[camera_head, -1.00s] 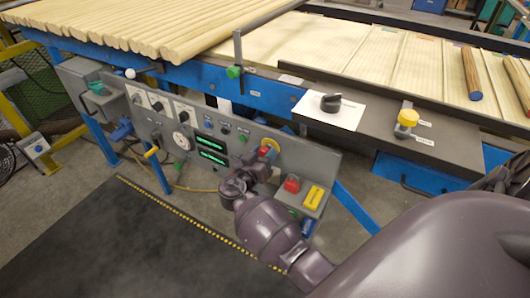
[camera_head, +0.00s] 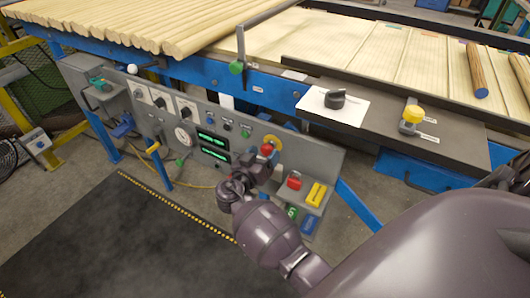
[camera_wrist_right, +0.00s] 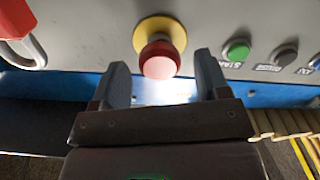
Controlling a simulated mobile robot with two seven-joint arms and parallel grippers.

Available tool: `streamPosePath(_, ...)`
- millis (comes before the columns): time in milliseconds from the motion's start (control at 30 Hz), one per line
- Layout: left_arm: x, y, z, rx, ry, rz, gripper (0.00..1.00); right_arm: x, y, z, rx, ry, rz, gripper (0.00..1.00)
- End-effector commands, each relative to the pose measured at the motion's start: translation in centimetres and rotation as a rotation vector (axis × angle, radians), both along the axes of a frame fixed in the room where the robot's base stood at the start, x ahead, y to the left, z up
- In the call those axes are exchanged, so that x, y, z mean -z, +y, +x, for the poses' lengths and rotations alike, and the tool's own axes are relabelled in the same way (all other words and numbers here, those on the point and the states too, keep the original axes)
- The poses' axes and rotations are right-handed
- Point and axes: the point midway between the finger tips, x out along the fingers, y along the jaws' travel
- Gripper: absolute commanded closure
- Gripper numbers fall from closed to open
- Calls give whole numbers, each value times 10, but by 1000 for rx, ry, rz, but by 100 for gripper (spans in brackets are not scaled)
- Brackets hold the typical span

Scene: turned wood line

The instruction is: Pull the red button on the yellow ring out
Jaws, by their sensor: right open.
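The red button (camera_head: 266,149) sits on the yellow ring (camera_head: 272,142) on the grey control panel. In the right wrist view the red button (camera_wrist_right: 160,60) stands out from the yellow ring (camera_wrist_right: 158,31), just beyond the fingertips. My right gripper (camera_wrist_right: 164,78) is open, with one finger on each side of the button's line and a bright gap between them. The fingers look apart from the button. In the head view my right gripper (camera_head: 256,171) is just below the button, its fingers partly hidden by my wrist. My left gripper does not show.
On the grey panel (camera_head: 320,160) are green displays, knobs and a green button (camera_wrist_right: 237,50). A red block (camera_head: 294,181) and a yellow block (camera_head: 316,194) are right of my gripper. A blue-framed table with wooden rods stands above. The dark floor mat (camera_head: 130,245) is clear.

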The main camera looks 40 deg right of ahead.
Motion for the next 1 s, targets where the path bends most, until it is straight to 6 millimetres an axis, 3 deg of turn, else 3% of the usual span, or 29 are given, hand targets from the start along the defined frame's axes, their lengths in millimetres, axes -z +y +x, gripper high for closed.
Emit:
streamPosePath(300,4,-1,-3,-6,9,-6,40,2,54,-23,-1,2,4,31)
streamPosePath(500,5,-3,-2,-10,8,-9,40,2,78,-33,0,2,4,31)
streamPosePath(1000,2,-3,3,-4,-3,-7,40,1,87,-36,1,1,2,31)
